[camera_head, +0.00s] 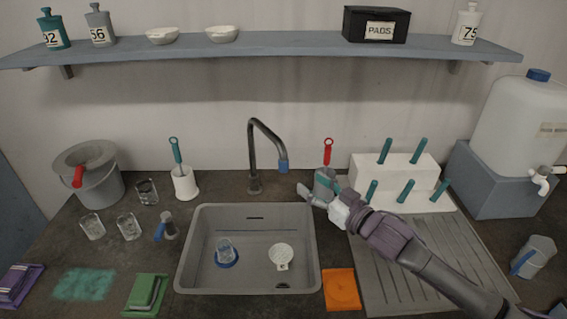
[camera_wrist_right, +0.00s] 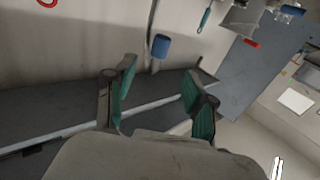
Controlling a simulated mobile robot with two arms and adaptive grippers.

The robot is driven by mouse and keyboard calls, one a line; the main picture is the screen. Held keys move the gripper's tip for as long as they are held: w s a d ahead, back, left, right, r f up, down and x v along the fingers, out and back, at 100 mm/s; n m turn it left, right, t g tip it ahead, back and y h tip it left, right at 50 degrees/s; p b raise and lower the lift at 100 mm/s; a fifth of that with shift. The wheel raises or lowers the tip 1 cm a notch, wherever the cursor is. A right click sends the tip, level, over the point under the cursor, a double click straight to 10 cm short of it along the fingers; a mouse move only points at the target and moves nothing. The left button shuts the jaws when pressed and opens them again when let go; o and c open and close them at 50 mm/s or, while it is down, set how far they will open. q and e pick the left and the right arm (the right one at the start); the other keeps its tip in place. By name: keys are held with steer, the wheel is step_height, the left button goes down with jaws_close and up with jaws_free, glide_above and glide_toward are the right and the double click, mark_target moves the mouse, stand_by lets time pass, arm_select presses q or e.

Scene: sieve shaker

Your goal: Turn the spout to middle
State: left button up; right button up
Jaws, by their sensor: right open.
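The dark spout (camera_head: 267,132) rises behind the sink, arches over and ends in a blue tip (camera_head: 283,167). The tip hangs to the right of the spout's base (camera_head: 255,184), over the sink's back edge. My right gripper (camera_head: 312,192) reaches in from the right, behind the sink's back right corner, to the right of the blue tip and apart from it. In the right wrist view, its two teal-padded fingers (camera_wrist_right: 160,88) are spread and empty. The blue tip (camera_wrist_right: 160,46) shows beyond and between them. My left gripper is not in view.
A holder with a red-handled brush (camera_head: 327,152) stands close behind my right gripper. A white peg rack (camera_head: 365,165) and a ridged drainboard (camera_head: 385,270) are at right.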

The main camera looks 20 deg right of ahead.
mark_target(287, 166)
steer(key=p+x, duration=0.2)
steer(key=x, duration=0.8)
steer(key=shift+r, duration=0.1)
steer(key=shift+x, duration=0.8)
steer(key=shift+c, duration=0.2)
jaws_close()
